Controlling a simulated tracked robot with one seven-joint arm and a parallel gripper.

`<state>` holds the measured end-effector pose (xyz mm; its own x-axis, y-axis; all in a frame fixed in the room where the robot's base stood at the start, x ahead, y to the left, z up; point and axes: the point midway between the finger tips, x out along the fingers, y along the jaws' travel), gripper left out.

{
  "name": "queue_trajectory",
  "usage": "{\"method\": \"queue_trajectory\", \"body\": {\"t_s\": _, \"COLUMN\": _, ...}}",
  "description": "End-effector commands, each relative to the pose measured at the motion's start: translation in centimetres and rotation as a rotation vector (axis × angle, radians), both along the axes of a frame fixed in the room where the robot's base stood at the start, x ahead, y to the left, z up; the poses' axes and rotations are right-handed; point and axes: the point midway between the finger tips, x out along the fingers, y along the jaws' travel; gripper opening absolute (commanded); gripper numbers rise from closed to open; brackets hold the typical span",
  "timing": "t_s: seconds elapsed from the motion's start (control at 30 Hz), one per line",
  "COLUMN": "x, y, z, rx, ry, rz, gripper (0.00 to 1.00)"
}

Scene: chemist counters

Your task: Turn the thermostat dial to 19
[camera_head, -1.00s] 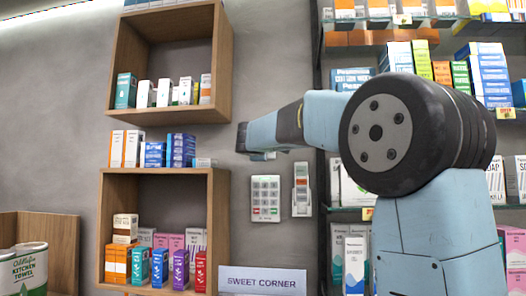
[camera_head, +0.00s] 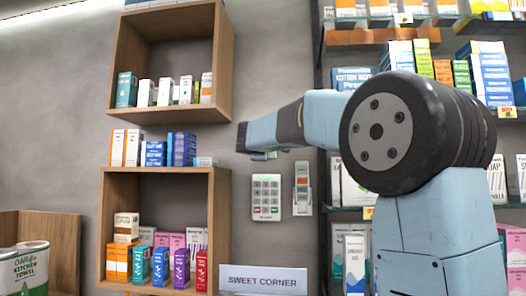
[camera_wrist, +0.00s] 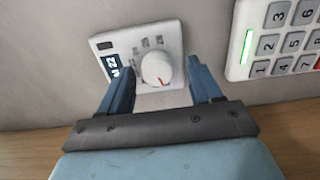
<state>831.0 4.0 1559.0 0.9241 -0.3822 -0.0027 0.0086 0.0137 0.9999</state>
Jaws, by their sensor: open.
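In the wrist view, the thermostat (camera_wrist: 110,45) is a white plate on the grey wall, tilted in the picture. Its round white dial (camera_wrist: 157,68) has a red pointer mark low on its face and tick marks around it. A small dark display (camera_wrist: 112,66) on the plate appears to read 22. My gripper (camera_wrist: 158,72) is open, with one blue finger on each side of the dial. I cannot tell whether either finger touches it. In the head view my gripper (camera_head: 262,155) is at the wall above a keypad, and the thermostat is not clearly visible there.
The white keypad (camera_head: 266,197) is on the wall below my gripper and shows close on the right in the wrist view (camera_wrist: 278,40). A small wall device (camera_head: 302,188) is beside it. Wooden shelves (camera_head: 222,65) with boxes stand left; stocked glass shelves are right.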

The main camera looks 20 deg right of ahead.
Motion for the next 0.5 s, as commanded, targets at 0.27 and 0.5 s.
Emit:
{"method": "queue_trajectory", "body": {"t_s": 0.27, "x": -2.1, "y": 0.8, "z": 0.2, "rx": 0.000, "ry": -0.002, "rz": 0.001, "gripper": 0.64}}
{"method": "queue_trajectory", "body": {"t_s": 0.5, "x": -6.4, "y": 2.6, "z": 0.1, "rx": 0.001, "ry": -0.001, "rz": 0.002, "gripper": 0.64}}
